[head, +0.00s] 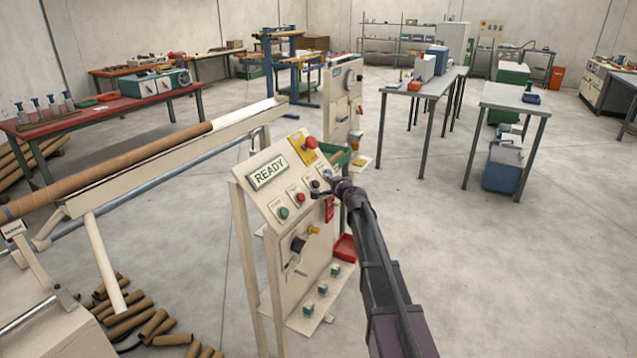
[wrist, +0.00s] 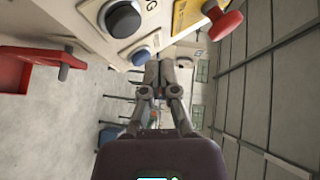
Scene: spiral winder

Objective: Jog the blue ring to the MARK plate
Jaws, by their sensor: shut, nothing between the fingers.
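A blue ring (head: 4,214) shows around the long brown tube (head: 120,167) at the left edge of the head view. A small white plate with dark lettering (head: 12,230), seemingly the MARK plate, sits just below and right of it. The cream control panel (head: 290,182) has a display (head: 268,171) reading READY. My gripper (head: 331,181) is at the panel's right side. In the wrist view its shut, empty fingertips (wrist: 158,68) are beside a blue button (wrist: 141,57); I cannot tell whether they touch it. A larger dark button (wrist: 123,18) is farther up.
A red mushroom button (head: 311,143) on a yellow plate sits at the panel's top; it also shows in the wrist view (wrist: 226,24). A red tray (head: 345,247) juts from the panel's lower right. Brown tubes (head: 130,318) lie on the floor.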

